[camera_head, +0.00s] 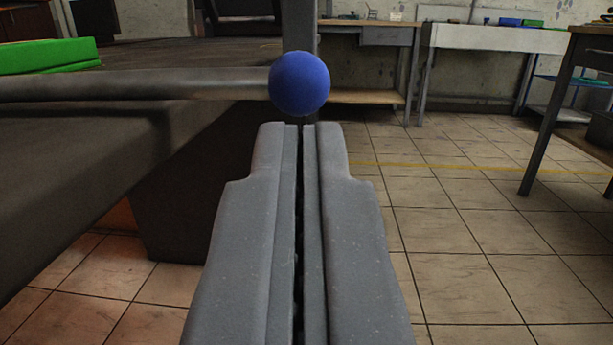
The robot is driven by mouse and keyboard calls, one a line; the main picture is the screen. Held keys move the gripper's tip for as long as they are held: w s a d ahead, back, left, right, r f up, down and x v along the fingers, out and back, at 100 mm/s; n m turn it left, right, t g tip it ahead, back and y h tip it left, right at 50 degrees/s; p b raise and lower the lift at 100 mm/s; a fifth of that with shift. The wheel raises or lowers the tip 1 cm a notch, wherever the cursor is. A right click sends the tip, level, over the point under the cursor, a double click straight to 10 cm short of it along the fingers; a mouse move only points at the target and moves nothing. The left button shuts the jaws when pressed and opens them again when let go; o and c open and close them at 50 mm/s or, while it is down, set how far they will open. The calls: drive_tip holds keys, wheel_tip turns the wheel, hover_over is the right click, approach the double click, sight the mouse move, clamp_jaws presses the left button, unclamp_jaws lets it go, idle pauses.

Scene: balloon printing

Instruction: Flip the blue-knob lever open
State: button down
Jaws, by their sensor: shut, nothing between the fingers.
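The blue knob (299,84) is a round ball in the upper middle of the view. It sits at the right end of a grey horizontal lever bar (140,84) that runs in from the left edge. My gripper (300,125) is shut and empty, its fingers pointing forward. The fingertips are just below the knob in the picture. I cannot tell whether they touch it or how far in front of them it is.
A dark machine or table surface (75,165) fills the left side, with a green block (48,56) on it. A dark post (301,22) stands behind the knob. Workbenches (500,38) line the back wall. The tiled floor (470,240) on the right is clear.

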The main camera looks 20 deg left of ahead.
sight(301, 101)
drive_tip(key=shift+b+x, duration=0.45)
drive_tip(key=shift+x, duration=1.15)
